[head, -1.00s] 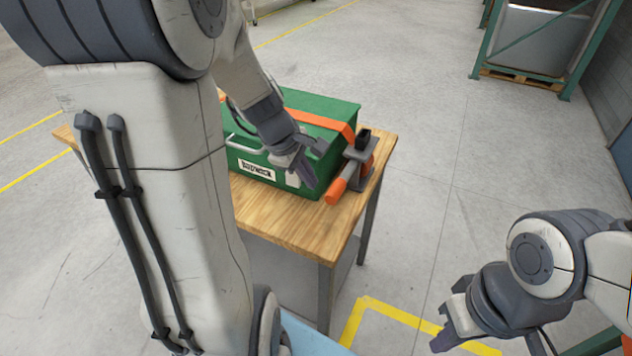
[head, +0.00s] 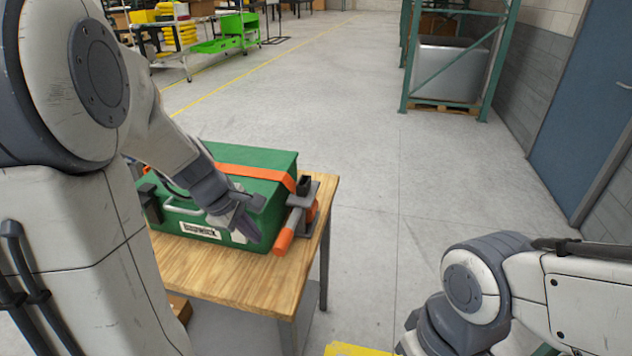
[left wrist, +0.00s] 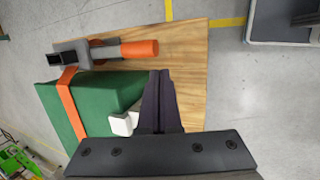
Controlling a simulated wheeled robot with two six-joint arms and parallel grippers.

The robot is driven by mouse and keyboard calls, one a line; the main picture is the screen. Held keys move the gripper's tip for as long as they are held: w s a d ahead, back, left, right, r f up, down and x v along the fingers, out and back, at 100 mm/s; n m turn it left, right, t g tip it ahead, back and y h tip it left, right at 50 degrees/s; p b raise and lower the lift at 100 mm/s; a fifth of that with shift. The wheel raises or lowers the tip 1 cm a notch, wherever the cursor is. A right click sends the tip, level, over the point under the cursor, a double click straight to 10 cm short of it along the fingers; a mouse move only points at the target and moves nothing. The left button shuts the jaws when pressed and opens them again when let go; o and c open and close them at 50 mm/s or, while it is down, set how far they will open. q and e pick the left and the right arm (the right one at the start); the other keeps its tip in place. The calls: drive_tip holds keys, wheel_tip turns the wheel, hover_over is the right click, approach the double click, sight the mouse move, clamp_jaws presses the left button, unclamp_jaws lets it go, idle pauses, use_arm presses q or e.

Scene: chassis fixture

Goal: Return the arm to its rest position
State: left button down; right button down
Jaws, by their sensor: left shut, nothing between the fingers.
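My left arm reaches in from the left in the head view. My left gripper (head: 240,222) is shut and empty, in front of the near right part of the green case (head: 262,160). In the left wrist view its dark fingers (left wrist: 160,100) are together, over the edge between the case (left wrist: 95,108) and the bare wood. I cannot tell whether they touch the case. My right arm is at the lower right of the head view. Its gripper is mostly cut off by the bottom edge, and its fingertips are hidden.
The case lies on a wooden table (head: 255,290), with an orange strap (head: 245,173) across it. A clamp with an orange handle (head: 284,240) sits at its right end. A green rack (head: 497,65) and a blue door (head: 590,110) stand behind. The floor right of the table is clear.

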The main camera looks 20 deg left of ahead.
use_arm(q)
drive_tip(key=shift+d, duration=0.1)
drive_tip(key=s+d+m+g, duration=0.1)
drive_tip(key=s+d+m, duration=0.2)
drive_tip(key=d+m, duration=0.4)
drive_tip(key=s+d+m+g, duration=0.2)
drive_tip(key=s+d+m, duration=0.25)
drive_tip(key=d, duration=0.45)
drive_tip(key=s+d+m+g+y, duration=0.1)
drive_tip(key=s+d+m, duration=0.5)
drive_tip(key=s+m, duration=0.5)
drive_tip(key=shift+d+r+m, duration=0.3)
drive_tip(key=shift+d+m, duration=0.1)
drive_tip(key=shift+m, duration=1.25)
